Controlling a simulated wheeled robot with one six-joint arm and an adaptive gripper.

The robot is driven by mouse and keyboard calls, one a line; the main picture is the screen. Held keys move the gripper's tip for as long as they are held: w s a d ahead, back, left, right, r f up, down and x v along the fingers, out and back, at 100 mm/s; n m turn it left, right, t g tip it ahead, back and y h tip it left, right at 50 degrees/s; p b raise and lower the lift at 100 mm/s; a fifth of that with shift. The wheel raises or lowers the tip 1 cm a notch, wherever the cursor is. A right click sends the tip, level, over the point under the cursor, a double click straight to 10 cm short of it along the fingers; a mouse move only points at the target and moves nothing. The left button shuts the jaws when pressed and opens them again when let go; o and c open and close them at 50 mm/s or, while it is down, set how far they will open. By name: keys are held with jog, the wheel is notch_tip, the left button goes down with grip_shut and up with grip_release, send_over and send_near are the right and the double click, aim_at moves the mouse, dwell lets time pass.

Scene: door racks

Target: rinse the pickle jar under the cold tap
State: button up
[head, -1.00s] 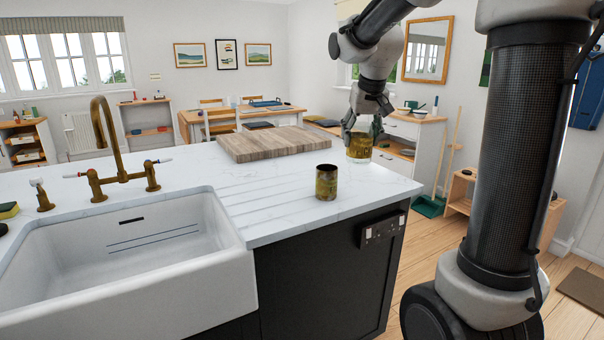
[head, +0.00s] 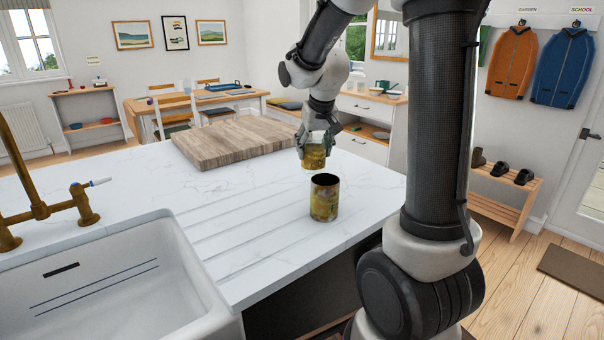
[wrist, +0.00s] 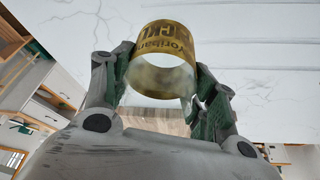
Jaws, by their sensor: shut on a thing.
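The pickle jar (head: 313,157), clear glass with a yellow label, is in my gripper (head: 316,142) in the head view, beyond the open tin. In the wrist view, the jar (wrist: 162,55) sits between the two green-padded fingers of my gripper (wrist: 163,92), its label lettering upside down. My gripper is shut on the jar. Whether the jar's base clears the worktop is hard to tell. The brass tap (head: 40,205) stands at the left, cut off by the frame edge; its blue-tipped lever (head: 92,184) shows. The white sink (head: 175,265) lies below it.
An open brownish tin (head: 324,197) stands on the white worktop (head: 255,195), just in front of the held jar. A wooden board (head: 235,142) lies behind and left of the jar. The grooved worktop between tin and sink is clear.

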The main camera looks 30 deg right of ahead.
aim_at(313, 167)
notch_tip(313, 167, down, 6)
jog(key=shift+f, duration=0.25)
jog(key=shift+f, duration=0.1)
jog(key=o, duration=1.1)
jog(key=v, duration=1.1)
jog(key=shift+s+a+r, duration=0.1)
jog(key=shift+r, duration=0.15)
jog(key=shift+s+r, duration=0.2)
jog(key=shift+r, duration=0.1)
jog(key=s+a, duration=0.1)
jog(key=s, duration=0.6)
jog(key=s+n, duration=0.1)
jog(key=s, duration=0.7)
jog(key=s+a+n, duration=0.1)
jog(key=s, duration=0.7)
jog(key=shift+a+r+y, duration=0.35)
jog(key=shift+r+y, duration=0.05)
